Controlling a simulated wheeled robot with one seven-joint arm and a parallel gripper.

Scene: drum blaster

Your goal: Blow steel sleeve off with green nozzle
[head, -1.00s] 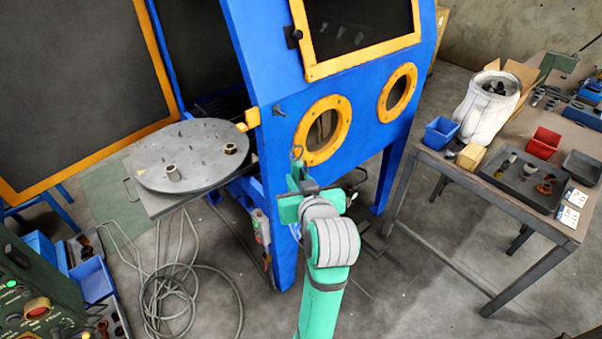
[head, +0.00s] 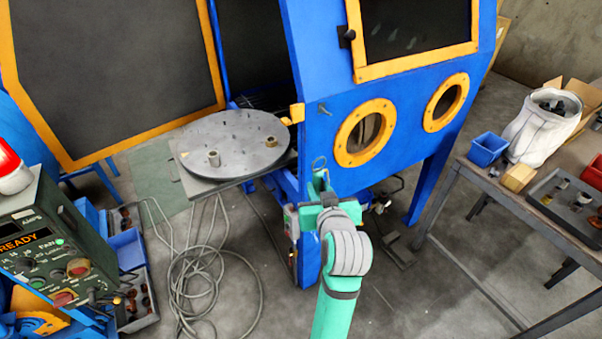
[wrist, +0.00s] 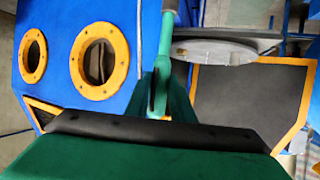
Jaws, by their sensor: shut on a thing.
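The steel sleeve appears to be the light grey short cylinder (head: 214,158) standing upright on the round grey turntable (head: 236,135). A darker ring-shaped part (head: 271,141) sits on the disc to its right. My gripper (head: 325,192) is in front of the blue cabinet, right of the turntable and apart from it. It is shut on a slim green tool, which appears to be the green nozzle (wrist: 166,45) in the wrist view. The tool extends up from the jaws, with a small ring at its top in the head view. The fingertips are largely hidden.
The blue cabinet (head: 400,140) with orange-rimmed ports stands close ahead; its door (head: 110,70) is open at left. Hoses (head: 205,275) lie coiled on the floor. A control panel (head: 50,245) reading READY is at left, a workbench (head: 500,205) at right.

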